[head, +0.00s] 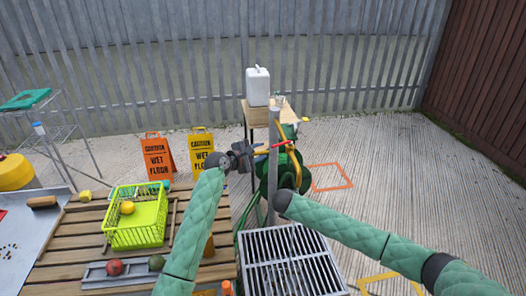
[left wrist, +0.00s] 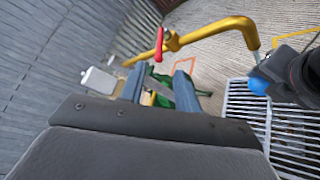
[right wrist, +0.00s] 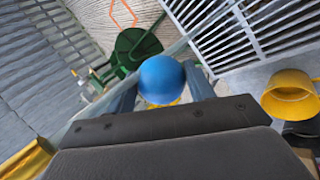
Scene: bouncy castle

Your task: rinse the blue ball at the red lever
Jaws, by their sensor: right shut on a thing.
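The red lever (head: 279,144) sits on a yellow pipe tap on a post; it also shows in the left wrist view (left wrist: 159,43). My left gripper (head: 248,154) is open, its fingers apart and empty, with the lever just beyond the fingertips. The yellow pipe (left wrist: 205,33) runs right from the lever and bends down into a spout. My right gripper (right wrist: 163,92) is shut on the blue ball (right wrist: 162,75). In the left wrist view the ball (left wrist: 258,86) appears just below the spout's end. The ball is hidden in the head view.
A metal floor grate (head: 290,262) lies below the tap. A green hose reel (head: 283,172) stands behind the post. A small table with a white canister (head: 257,87) is behind. At left are a slatted bench with a lime basket (head: 137,217) and two wet-floor signs (head: 158,158).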

